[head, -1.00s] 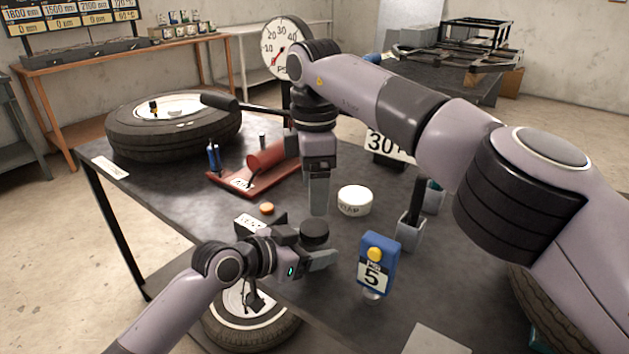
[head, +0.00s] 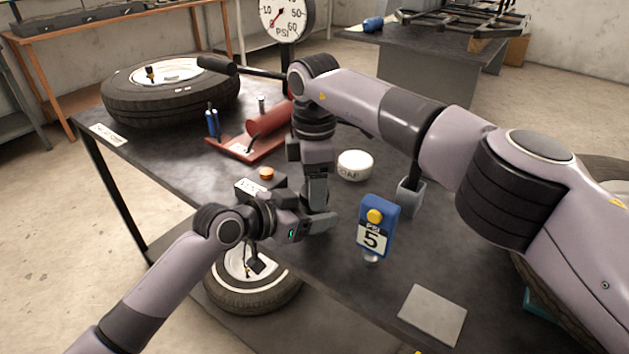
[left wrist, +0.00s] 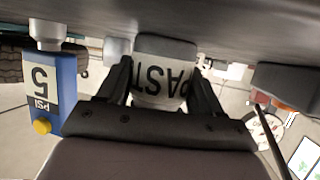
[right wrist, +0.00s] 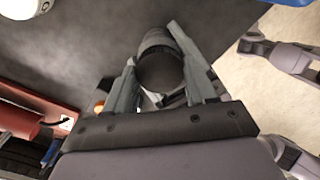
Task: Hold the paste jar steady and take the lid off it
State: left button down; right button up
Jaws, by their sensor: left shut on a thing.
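The paste jar (left wrist: 160,88) is pale with a black "PAST" label and stands between my left gripper's fingers in the left wrist view. My left gripper (head: 322,222) is shut on it from the side. The dark round lid (right wrist: 160,72) shows from above in the right wrist view. My right gripper (right wrist: 152,50) points down over the jar, with a finger on either side of the lid. Its fingers are apart, and I cannot tell whether they touch the lid. In the head view the right gripper (head: 318,200) hides most of the lid and jar.
A blue "5 PSI" gauge (head: 376,228) stands just right of the grippers. Behind are a white tub (head: 354,166) and a grey holder (head: 409,198). A small orange-topped item (head: 267,174) is at the left. A grey pad (head: 432,315) lies on the bare table at front right.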

jog(key=c, duration=0.3)
jog(key=n, duration=1.3)
jog(key=shift+r+n, duration=0.1)
jog(key=shift+n, duration=0.2)
jog(key=o, duration=1.2)
jog(key=shift+c, duration=0.2)
